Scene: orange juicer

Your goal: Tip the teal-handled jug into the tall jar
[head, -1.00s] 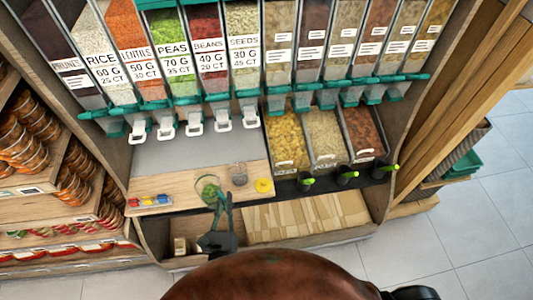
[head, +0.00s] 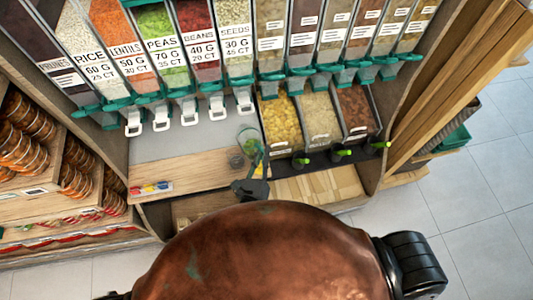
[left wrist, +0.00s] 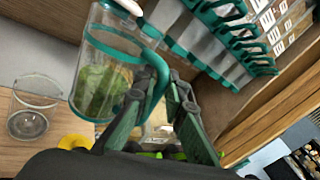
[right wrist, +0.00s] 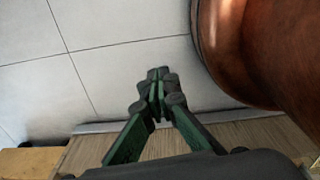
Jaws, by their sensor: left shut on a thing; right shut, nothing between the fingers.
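The clear jug (head: 247,139) with a teal handle has green contents in its lower part. My left gripper (head: 258,166) is shut on its handle. In the left wrist view the jug (left wrist: 92,72) fills the upper left, with the fingers (left wrist: 168,88) at its handle. The clear glass jar (head: 236,161) stands on the wooden counter, left of the jug. It also shows in the left wrist view (left wrist: 34,108), apart from the jug, and looks empty. My right gripper (right wrist: 157,88) is shut and empty over the floor near a wooden edge.
Dispensers with white spouts (head: 188,112) line the back. Open bins (head: 282,118) and black scoops with green handles (head: 341,155) are at right. A small coloured tray (head: 151,187) lies at the counter's left. A yellow disc (left wrist: 75,142) lies near the jar.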

